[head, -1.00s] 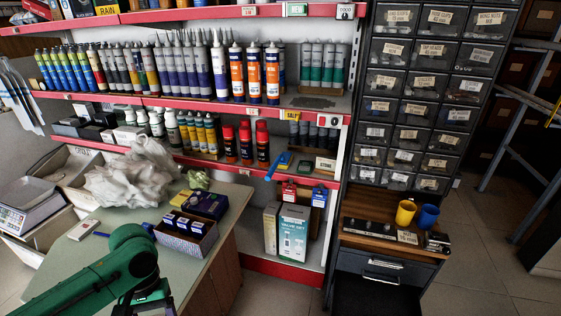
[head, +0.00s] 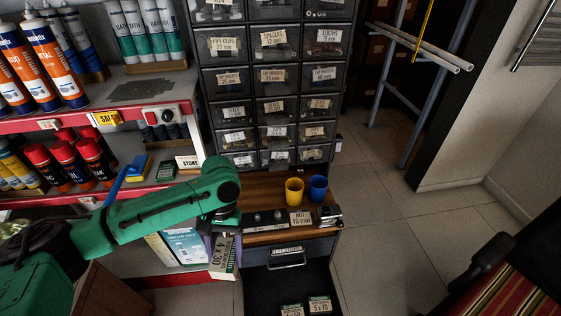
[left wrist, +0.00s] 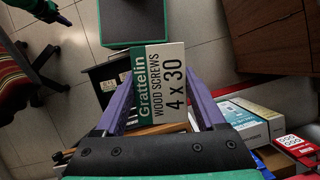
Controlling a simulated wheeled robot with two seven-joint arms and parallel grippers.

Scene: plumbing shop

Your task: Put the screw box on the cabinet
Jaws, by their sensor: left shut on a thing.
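The screw box (head: 224,258) is white and green, marked 4 x 30. My left gripper (head: 222,232) is shut on it, and it hangs upright below the gripper, in front of the cabinet's left front corner. In the left wrist view, the screw box (left wrist: 158,82) sits between the purple fingers, its Grattelin wood screws label showing. The cabinet (head: 257,187) has a brown wooden top below the small-parts drawers. The box appears apart from that top.
On the cabinet top stand a yellow cup (head: 294,190), a blue cup (head: 318,188), a label card (head: 300,218) and dark fittings. Below, an open drawer (head: 262,290) holds screw boxes. Shelves stand at left; a striped chair (head: 520,275) is at right. Floor between is clear.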

